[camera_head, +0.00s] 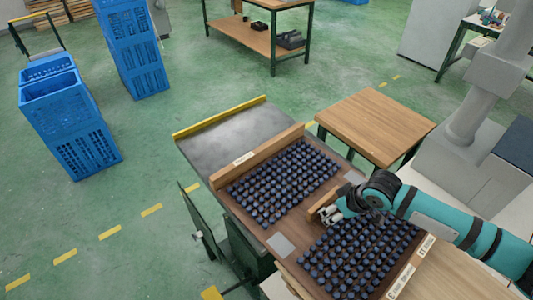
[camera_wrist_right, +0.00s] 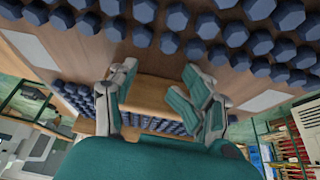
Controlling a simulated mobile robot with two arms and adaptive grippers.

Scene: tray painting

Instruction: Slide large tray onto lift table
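The large tray (camera_head: 281,245) is a brown wooden board carrying two blocks of dark blue hexagonal pieces (camera_head: 285,180). A raised wooden end board (camera_head: 255,160) with a white label stands at its far end. The grey metal top of the lift table (camera_head: 235,138), with a yellow far edge, shows beyond that board. My right gripper (camera_head: 328,212) is at a small wooden block between the two groups. In the right wrist view the fingers stand apart on either side of this wooden block (camera_wrist_right: 155,93); firm contact cannot be told. My left gripper is out of view.
A small wooden-topped table (camera_head: 376,125) stands close to the tray's right side. A labelled wooden board (camera_head: 408,280) borders the near end. Blue crates (camera_head: 70,110) stand at the left. Green floor with yellow dashes is clear left of the tray.

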